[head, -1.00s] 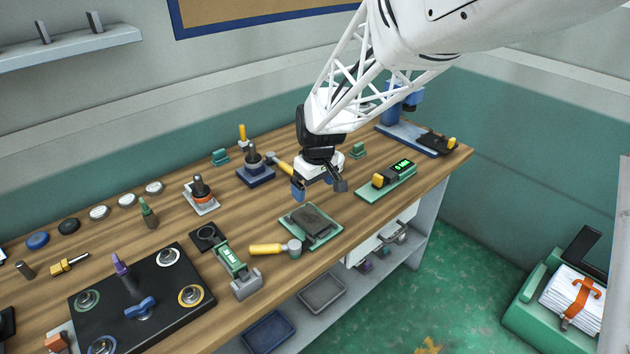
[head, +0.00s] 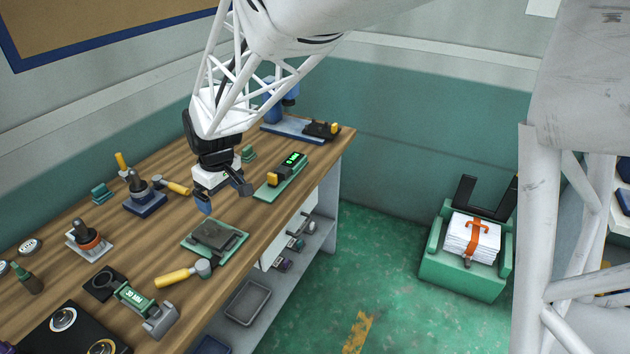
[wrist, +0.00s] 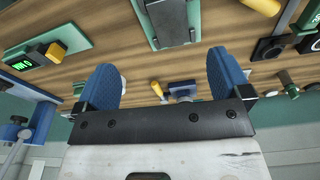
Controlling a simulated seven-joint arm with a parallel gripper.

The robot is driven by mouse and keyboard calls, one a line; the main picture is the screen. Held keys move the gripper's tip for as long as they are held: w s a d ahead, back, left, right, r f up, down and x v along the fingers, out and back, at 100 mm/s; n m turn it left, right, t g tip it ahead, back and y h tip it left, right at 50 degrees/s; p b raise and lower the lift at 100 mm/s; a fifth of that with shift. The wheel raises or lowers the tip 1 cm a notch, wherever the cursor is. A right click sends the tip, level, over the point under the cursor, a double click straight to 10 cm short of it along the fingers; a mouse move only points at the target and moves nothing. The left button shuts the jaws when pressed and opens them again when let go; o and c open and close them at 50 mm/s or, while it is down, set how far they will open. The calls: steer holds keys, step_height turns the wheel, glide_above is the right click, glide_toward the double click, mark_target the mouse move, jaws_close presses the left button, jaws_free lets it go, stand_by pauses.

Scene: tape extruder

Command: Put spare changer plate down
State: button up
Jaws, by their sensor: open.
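A dark grey plate (head: 215,235), which looks like the spare changer plate, lies flat on a green base (head: 236,247) near the front edge of the wooden bench. It also shows at the top of the wrist view (wrist: 170,22). My gripper (head: 224,198) is above the bench, just behind and apart from the plate. In the wrist view its two blue-padded fingers (wrist: 164,84) are wide apart with nothing between them.
A yellow-handled hammer (head: 185,274) lies in front of the plate. A green device with a lit display (head: 282,176) is to the right. A blue-based tool (head: 145,200) stands behind left. A green box with bound paper (head: 466,262) sits on the floor.

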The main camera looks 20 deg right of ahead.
steer(key=s+d+r+m, duration=0.4)
steer(key=s+d+r, duration=0.4)
steer(key=s+d, duration=0.35)
steer(key=s+d+m, duration=0.2)
steer(key=s+d, duration=0.2)
steer(key=s, duration=0.4)
steer(key=s+d+r+m+t, duration=0.1)
steer(key=s+d, duration=0.3)
steer(key=s, duration=0.5)
steer(key=shift+r+m+h, duration=0.3)
steer(key=shift+m+h, duration=0.1)
steer(key=shift+m, duration=0.2)
